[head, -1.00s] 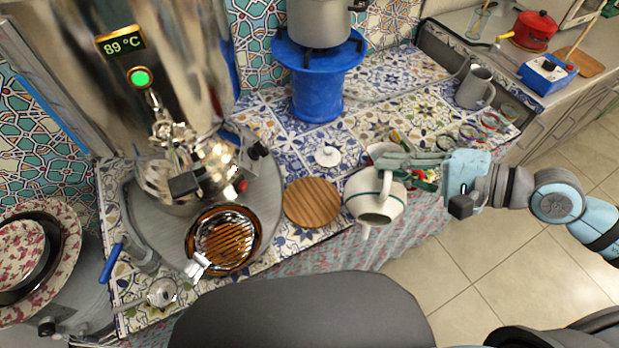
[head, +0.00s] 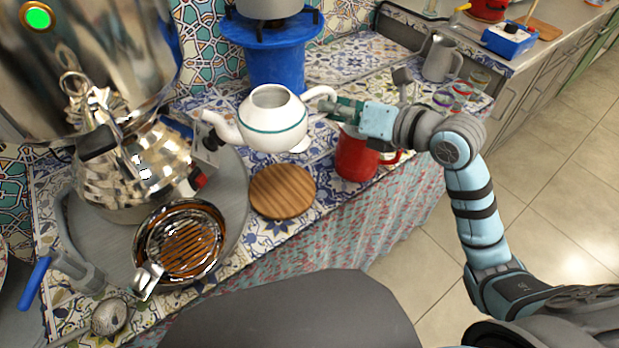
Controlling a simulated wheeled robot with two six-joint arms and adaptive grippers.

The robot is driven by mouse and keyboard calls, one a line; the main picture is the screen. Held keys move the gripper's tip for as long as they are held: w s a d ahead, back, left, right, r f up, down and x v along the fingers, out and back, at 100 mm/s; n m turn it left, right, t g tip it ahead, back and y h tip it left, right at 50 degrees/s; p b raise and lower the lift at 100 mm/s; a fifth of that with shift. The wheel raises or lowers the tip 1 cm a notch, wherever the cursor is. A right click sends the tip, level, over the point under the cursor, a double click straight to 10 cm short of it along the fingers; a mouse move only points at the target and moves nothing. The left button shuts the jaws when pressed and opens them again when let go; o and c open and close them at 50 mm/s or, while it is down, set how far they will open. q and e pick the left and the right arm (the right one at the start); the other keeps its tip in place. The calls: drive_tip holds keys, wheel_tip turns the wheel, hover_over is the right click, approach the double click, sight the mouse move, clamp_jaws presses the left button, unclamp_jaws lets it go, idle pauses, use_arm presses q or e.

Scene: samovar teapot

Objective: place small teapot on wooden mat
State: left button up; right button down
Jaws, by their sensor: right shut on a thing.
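The small teapot (head: 272,121) is white with a green band, its top open and its spout pointing left. It is held roughly upright above the tiled counter, behind and slightly right of the wooden mat. My right gripper (head: 328,107) is shut on the teapot's handle at its right side. The fingertips are partly hidden around the handle. The round wooden mat (head: 282,191) lies bare on the counter. My left gripper is not in view.
A red container (head: 355,155) stands right of the mat, under my right arm. A blue stove (head: 275,50) is behind. The counter's front edge is close to the mat.

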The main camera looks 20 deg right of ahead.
wheel_tip(320, 180, down, 15)
drive_tip(key=b, duration=0.5)
drive_tip(key=shift+f, duration=0.15)
drive_tip(key=shift+d+f, duration=0.1)
drive_tip(key=shift+f, duration=0.05)
drive_tip(key=c, duration=2.1)
unclamp_jaws()
drive_tip(key=shift+f, duration=0.1)
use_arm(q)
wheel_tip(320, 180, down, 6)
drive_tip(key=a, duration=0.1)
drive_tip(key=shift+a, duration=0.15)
use_arm(e)
drive_tip(key=shift+o, duration=0.8)
